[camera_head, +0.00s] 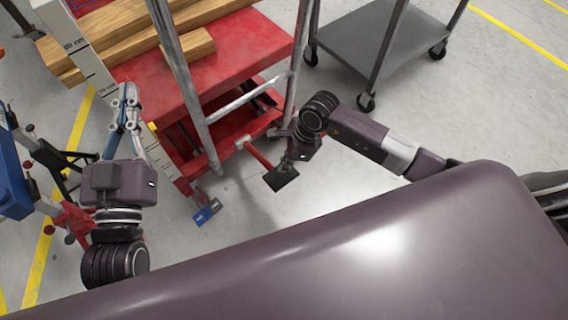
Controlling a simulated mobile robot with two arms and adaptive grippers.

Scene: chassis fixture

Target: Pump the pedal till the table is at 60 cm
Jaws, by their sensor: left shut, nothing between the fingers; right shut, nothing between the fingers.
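The red lift table (245,65) stands at the upper middle with its red base below. A white height post (80,55) runs along its left side; one mark reads 80 cm, and the lower marks are too small or hidden to read surely. A black foot pedal (281,179) sits on a red lever (258,155) at the front of the base. My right gripper (294,158) is shut, just above and beside the black pedal; I cannot tell whether it touches. My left gripper (128,98) is shut and empty, in front of the height post, partly hiding it.
Wooden beams (125,30) lie on the table top. Grey push-handle bars (180,75) rise in front of it. A blue-tipped part (207,212) sits low left of the pedal. A grey cart (375,45) stands at the upper right. Blue and red equipment (12,175) crowds the left.

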